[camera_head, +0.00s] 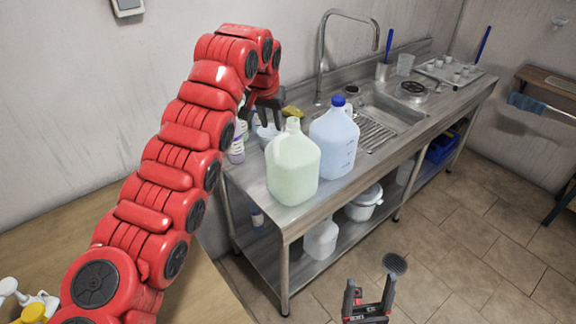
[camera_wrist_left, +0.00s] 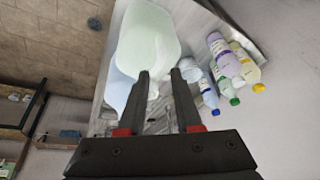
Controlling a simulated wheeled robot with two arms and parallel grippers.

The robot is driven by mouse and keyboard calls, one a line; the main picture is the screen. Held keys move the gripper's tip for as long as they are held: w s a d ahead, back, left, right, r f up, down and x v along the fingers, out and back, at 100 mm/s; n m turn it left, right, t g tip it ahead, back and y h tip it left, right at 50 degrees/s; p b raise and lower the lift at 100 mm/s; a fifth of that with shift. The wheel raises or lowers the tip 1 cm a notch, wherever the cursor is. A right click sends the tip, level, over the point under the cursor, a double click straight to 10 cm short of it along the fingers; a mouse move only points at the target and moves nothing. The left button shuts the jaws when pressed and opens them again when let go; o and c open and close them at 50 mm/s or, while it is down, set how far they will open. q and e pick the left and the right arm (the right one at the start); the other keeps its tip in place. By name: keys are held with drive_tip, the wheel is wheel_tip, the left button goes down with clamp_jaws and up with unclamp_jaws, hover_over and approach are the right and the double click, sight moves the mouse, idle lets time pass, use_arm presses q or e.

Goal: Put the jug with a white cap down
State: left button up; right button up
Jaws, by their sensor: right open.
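The pale green jug with a whitish cap (camera_head: 293,165) stands upright on the steel counter's near left part. It also fills the upper middle of the left wrist view (camera_wrist_left: 150,38). My left gripper (camera_head: 266,118) is behind and left of the jug's top, its fingers pointing down. In the left wrist view its fingers (camera_wrist_left: 159,75) are spread, with the jug beyond them and its pale top showing in the gap. I see no firm contact with the jug. My right gripper (camera_head: 369,298) is open and empty, low over the floor in front of the counter.
A pale blue jug with a blue cap (camera_head: 335,138) stands close right of the green one. Small bottles (camera_wrist_left: 228,66) stand at the counter's wall side. A sink (camera_head: 392,109), faucet (camera_head: 322,50) and cup tray (camera_head: 449,71) lie farther right. White containers (camera_head: 320,240) sit on the lower shelf.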

sight(275, 144)
use_arm(q)
drive_tip(key=p+x, duration=0.2)
drive_tip(key=x, duration=0.4)
drive_tip(key=shift+w+f+p, duration=0.1)
drive_tip(key=shift+f+p, duration=0.15)
drive_tip(key=shift+p, duration=0.15)
drive_tip(key=p+x, duration=0.2)
drive_tip(key=x, duration=0.1)
drive_tip(key=shift+w+f+p, duration=0.25)
drive_tip(key=shift+f+p, duration=0.2)
drive_tip(key=shift+f, duration=0.05)
drive_tip(key=shift+a+f, duration=0.1)
drive_tip(key=shift+f, duration=0.2)
clamp_jaws()
idle(0.4)
